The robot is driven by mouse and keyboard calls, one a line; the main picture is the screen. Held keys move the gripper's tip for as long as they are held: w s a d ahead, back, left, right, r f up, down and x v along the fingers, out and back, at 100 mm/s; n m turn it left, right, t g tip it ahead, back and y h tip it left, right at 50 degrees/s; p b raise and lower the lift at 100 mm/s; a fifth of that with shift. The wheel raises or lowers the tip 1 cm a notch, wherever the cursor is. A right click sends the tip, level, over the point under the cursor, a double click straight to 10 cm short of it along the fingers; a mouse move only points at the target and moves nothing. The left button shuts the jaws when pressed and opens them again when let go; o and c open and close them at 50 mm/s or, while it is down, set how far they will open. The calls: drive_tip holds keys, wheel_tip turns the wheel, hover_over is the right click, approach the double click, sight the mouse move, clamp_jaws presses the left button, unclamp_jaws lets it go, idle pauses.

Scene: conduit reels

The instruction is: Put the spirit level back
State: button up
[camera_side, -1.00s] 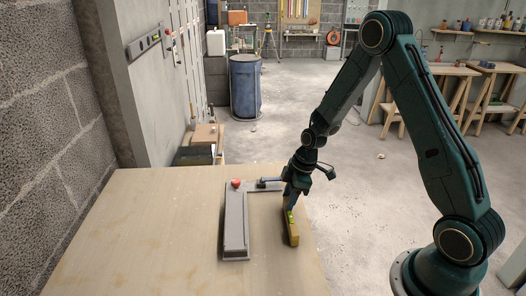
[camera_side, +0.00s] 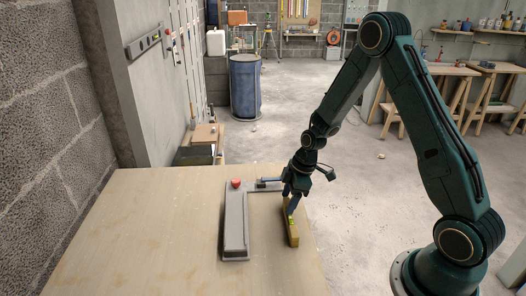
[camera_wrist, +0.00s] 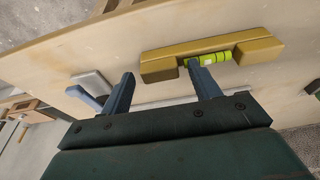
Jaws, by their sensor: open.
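The spirit level (camera_side: 292,232) is a yellow bar with a green vial. It lies on the right part of the wooden table, right of a grey L-shaped holder (camera_side: 235,225). In the wrist view the level (camera_wrist: 255,50) lies past my fingertips, and the right fingertip overlaps its vial in the picture. My gripper (camera_side: 291,203) is open over the far half of the level, its blue fingers spread; it also shows in the wrist view (camera_wrist: 160,76). I cannot tell whether a finger touches the level.
A red knob (camera_side: 236,183) sits at the far end of the grey holder. The wooden table (camera_side: 150,230) is clear left of the holder. Its right edge is close beside the level. A blue barrel (camera_side: 245,88) stands on the floor beyond.

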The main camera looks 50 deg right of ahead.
drive_tip(key=v, duration=1.2)
drive_tip(key=shift+r, duration=0.1)
idle(0.5)
drive_tip(key=s+a+r+m+t+h, duration=0.1)
drive_tip(key=s+a+r+m, duration=0.1)
drive_tip(key=s+a+r, duration=0.4)
drive_tip(key=s+a+r+m+t+h, duration=0.1)
drive_tip(key=s+r+m, duration=0.15)
drive_tip(key=r, duration=0.45)
drive_tip(key=s+a+r+m, duration=0.1)
drive_tip(key=s+r+m, duration=0.1)
drive_tip(key=s, duration=0.4)
drive_tip(key=s+a+r+m+t, duration=0.1)
drive_tip(key=s+a+r+m, duration=0.1)
drive_tip(key=s, duration=0.4)
drive_tip(key=shift+s, duration=0.3)
drive_tip(key=shift+a+m, duration=0.1)
drive_tip(key=shift+m, duration=0.15)
